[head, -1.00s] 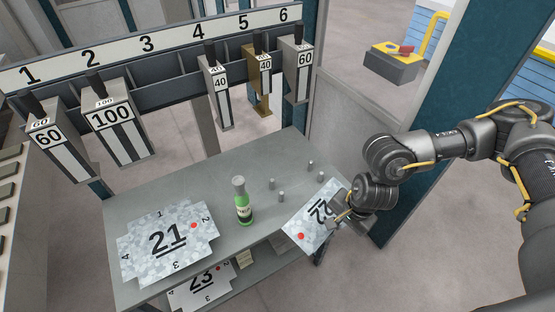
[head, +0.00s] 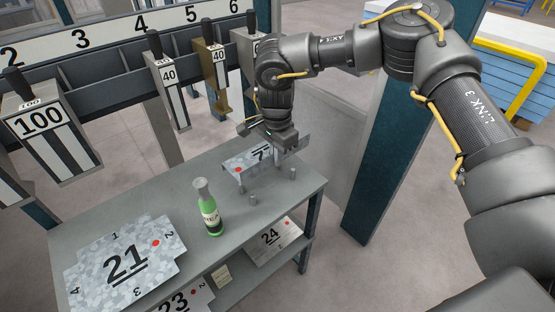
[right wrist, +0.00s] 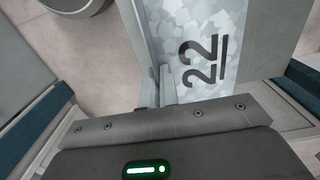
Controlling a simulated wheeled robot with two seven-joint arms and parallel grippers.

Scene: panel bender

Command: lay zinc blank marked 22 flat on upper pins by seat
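The zinc blank marked 22 (head: 245,163) is a mottled pale sheet with a red dot, over the rear part of the grey bench, close to the pins. My right gripper (head: 272,138) is above it and appears shut on its edge. The right wrist view shows the blank (right wrist: 205,35) with its 22 beside the fingers (right wrist: 162,85). Short grey pins (head: 253,200) stand on the bench in front of and beside the blank. The gripper and blank hide part of the pin area, so I cannot tell whether the blank touches pins. My left gripper is out of view.
A green bottle (head: 209,210) stands left of the pins. Blank 21 (head: 95,262) lies on the bench's left part. Blanks 24 (head: 262,252) and 23 (head: 165,302) are on the lower shelf. A numbered tool rack (head: 95,75) runs behind the bench; a teal post (head: 375,170) stands right.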

